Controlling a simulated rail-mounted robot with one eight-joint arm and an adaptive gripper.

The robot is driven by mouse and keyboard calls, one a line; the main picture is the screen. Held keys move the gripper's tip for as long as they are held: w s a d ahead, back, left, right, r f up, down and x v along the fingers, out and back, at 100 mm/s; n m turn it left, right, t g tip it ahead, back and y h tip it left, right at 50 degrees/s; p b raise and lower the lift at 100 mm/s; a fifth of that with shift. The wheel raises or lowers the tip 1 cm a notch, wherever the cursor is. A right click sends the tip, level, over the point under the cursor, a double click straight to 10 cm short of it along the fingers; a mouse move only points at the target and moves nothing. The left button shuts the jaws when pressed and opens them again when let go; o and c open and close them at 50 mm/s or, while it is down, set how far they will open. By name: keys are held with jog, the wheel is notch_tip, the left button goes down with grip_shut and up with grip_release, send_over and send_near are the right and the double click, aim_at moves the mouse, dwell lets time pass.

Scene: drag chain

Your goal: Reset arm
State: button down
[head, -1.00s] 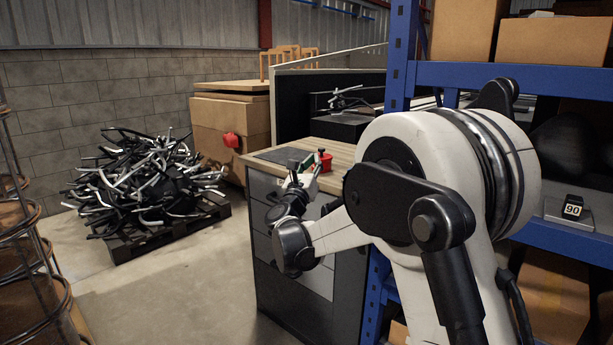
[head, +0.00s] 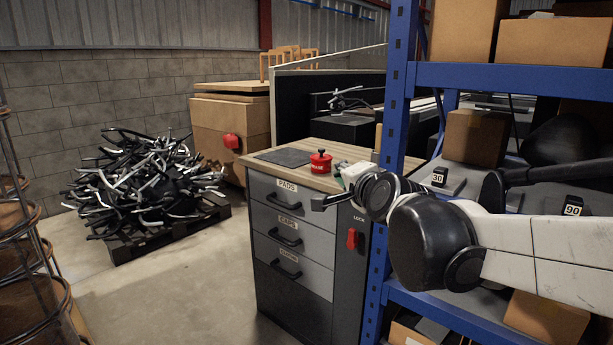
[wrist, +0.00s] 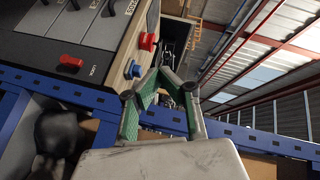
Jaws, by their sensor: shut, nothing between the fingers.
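My gripper (wrist: 160,70) is shut and empty in the wrist view. Its green-lined fingers meet at their tips in front of the cabinet and shelf. In the head view the arm reaches in from the right, across the blue shelf frame. There the gripper (head: 342,180) is small and partly hidden by the wrist, close to the right end of the drawer cabinet (head: 292,229). The finger opening cannot be made out in that view. I cannot tell the exact gap between gripper and cabinet.
A red round item (head: 320,163) and a dark mat (head: 284,157) lie on the cabinet top. The blue shelf (head: 398,80) carries cardboard boxes (head: 550,40). A pallet of tangled black and silver parts (head: 150,185) stands at left. The floor (head: 180,290) before the cabinet is clear.

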jog(key=s+d+f+n+g+h, duration=0.1)
jog(key=s+d+f+n+g, duration=0.25)
jog(key=s+f, duration=0.45)
jog(key=s+d+f+n+g+h, duration=0.2)
jog(key=s+d+f+n, duration=0.25)
jog(key=s, duration=0.75)
jog(key=s+d+f+n+g+h, duration=0.1)
jog(key=s+d+f+n+g, duration=0.2)
jog(key=s+d+f, duration=0.5)
jog(key=s+a+r+p, duration=0.1)
jog(key=a+r+p, duration=0.2)
jog(key=r+p, duration=1)
jog(key=shift+s+a+r, duration=0.2)
jog(key=shift+a+r, duration=0.1)
jog(key=shift+r, duration=0.6)
